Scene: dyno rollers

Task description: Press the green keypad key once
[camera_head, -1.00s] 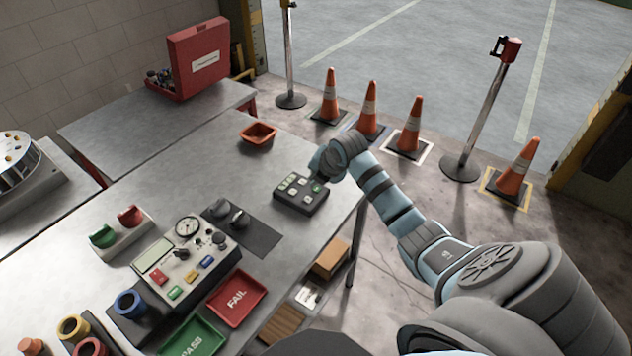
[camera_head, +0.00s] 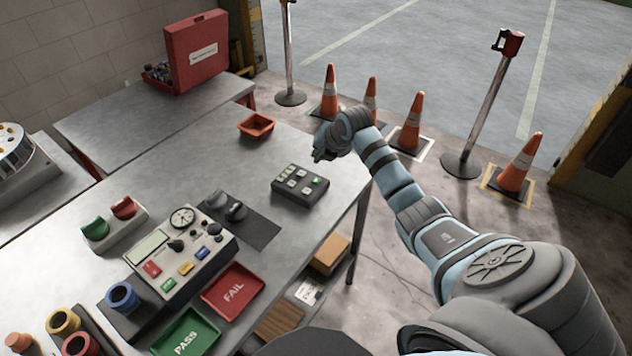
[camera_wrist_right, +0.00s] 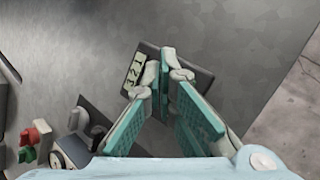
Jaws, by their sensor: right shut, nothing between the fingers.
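The dark keypad (camera_head: 300,197) lies on the grey table near its right edge, with pale keys and one bright green key (camera_head: 316,181) at its right side. My right gripper (camera_head: 319,154) is shut and empty, above and just behind the keypad in the head view, apart from it. In the right wrist view the closed fingertips (camera_wrist_right: 165,62) cover the middle of the keypad (camera_wrist_right: 203,78); some pale keys show to their left, and the green key is hidden. My left gripper is not in view.
An orange tray (camera_head: 256,126) sits behind the keypad. A gauge console (camera_head: 180,250), a red FAIL tray (camera_head: 233,291) and a green PASS tray (camera_head: 186,334) stand to the left and front. Bare table lies left of the keypad.

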